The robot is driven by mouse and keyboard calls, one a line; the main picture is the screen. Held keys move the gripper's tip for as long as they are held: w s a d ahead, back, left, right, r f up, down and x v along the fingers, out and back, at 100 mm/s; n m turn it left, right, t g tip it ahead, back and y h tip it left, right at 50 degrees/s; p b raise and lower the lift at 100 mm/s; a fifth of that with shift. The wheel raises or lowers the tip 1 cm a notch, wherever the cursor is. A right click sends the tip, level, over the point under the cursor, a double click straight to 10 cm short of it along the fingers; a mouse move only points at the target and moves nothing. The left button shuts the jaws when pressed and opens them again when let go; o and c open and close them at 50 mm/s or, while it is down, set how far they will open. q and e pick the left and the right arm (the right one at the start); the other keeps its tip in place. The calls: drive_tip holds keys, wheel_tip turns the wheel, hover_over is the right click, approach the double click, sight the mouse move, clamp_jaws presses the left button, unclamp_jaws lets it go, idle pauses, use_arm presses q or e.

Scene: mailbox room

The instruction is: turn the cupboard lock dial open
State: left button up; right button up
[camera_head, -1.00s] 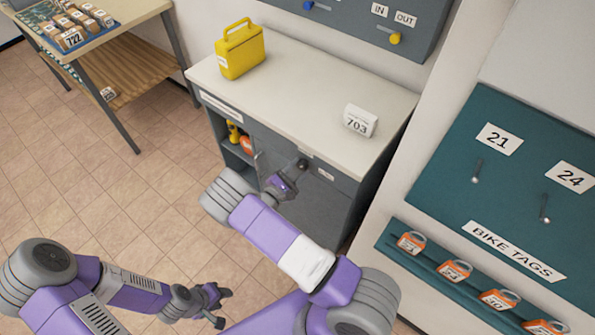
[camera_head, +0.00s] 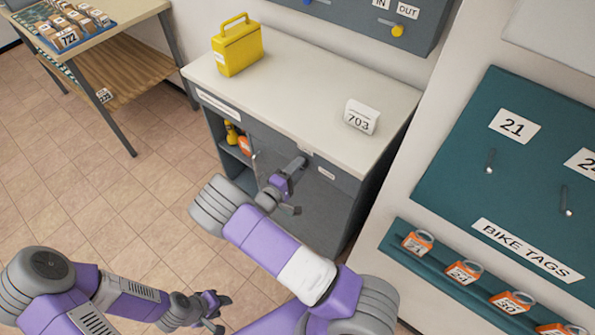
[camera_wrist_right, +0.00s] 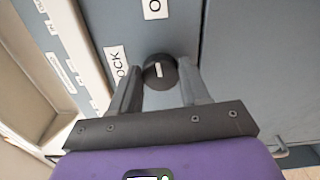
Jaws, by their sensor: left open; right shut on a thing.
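The lock dial (camera_wrist_right: 160,71) is a round black knob with a white mark, on the grey front of the cupboard (camera_head: 318,207). In the right wrist view the mark stands roughly upright in the picture, towards a partly cut-off label starting with O (camera_wrist_right: 155,8). A partly hidden label ending in OCK (camera_wrist_right: 117,64) is left of the dial. My right gripper (camera_head: 300,163) is shut on the dial, one finger on each side, and hides it in the head view. My left gripper (camera_head: 219,312) is open and empty, low over the floor.
The cupboard's worktop (camera_head: 290,95) carries a yellow case (camera_head: 237,50) and a 703 sign (camera_head: 361,117). An open compartment (camera_head: 232,150) is at its left. A bike tag rack (camera_head: 470,275) stands at the right. Floor left of the cupboard is clear.

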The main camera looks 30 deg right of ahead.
drive_tip(key=shift+m+b, duration=0.3)
drive_tip(key=shift+m, duration=0.3)
drive_tip(key=o, duration=1)
drive_tip(key=shift+o, duration=0.2)
drive_tip(key=v, duration=0.7)
drive_tip(key=shift+s+a+p, duration=0.15)
drive_tip(key=shift+a+p, duration=0.1)
drive_tip(key=shift+p, duration=0.2)
